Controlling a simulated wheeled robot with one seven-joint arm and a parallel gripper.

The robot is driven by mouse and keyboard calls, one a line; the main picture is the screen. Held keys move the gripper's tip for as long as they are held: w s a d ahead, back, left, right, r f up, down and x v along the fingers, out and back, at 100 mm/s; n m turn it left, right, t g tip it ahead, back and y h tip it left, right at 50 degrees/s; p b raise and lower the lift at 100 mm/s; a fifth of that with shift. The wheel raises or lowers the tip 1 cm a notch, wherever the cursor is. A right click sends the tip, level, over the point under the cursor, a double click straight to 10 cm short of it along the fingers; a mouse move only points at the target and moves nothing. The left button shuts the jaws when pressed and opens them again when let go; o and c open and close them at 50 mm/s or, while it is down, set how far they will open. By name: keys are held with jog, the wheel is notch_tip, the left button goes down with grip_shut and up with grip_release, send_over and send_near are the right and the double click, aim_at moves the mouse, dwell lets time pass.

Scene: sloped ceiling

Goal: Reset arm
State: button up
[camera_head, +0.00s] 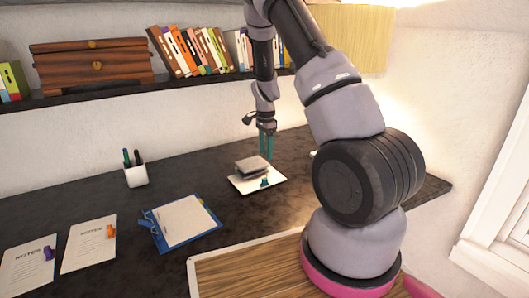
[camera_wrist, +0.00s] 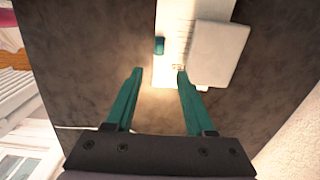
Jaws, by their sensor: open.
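My arm (camera_head: 345,110) rises from the right side of the head view and bends over the dark desk. My gripper (camera_head: 266,152) points down above the desk, close to a white notepad with a grey box on it. In the wrist view my gripper (camera_wrist: 159,72) has its two teal fingers spread apart with nothing between them. The white notepad (camera_wrist: 172,70) lies ahead of the fingertips, with the grey box (camera_wrist: 220,52) on its right part and a small teal item (camera_wrist: 159,45) on its left part.
The dark desk (camera_head: 110,200) also bears a pen cup (camera_head: 136,175), a blue clipboard (camera_head: 182,222) and two notes sheets (camera_head: 90,243). A shelf above holds books (camera_head: 190,50) and a wooden chest (camera_head: 92,62). A window (camera_head: 500,200) is at the right. Space above the desk's left part is free.

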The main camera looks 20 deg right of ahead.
jog(key=s+a+r+n+t+y, duration=0.1)
jog(key=s+a+r+n+t, duration=0.3)
jog(key=r, duration=0.8)
jog(key=s+a+r+n+g+y, duration=0.1)
jog(key=s+r, duration=0.5)
jog(key=r, duration=0.6)
jog(key=s+a+r+n+t, duration=0.1)
jog(key=s+r+n+t, duration=0.1)
jog(key=s+r, duration=0.3)
jog(key=s+a+r+n+t, duration=0.1)
jog(key=s+r+n, duration=0.4)
jog(key=s, duration=0.8)
jog(key=shift+s+a+r+t, duration=0.3)
jog(key=shift+s+r+t, duration=0.1)
jog(key=shift+r+t, duration=0.2)
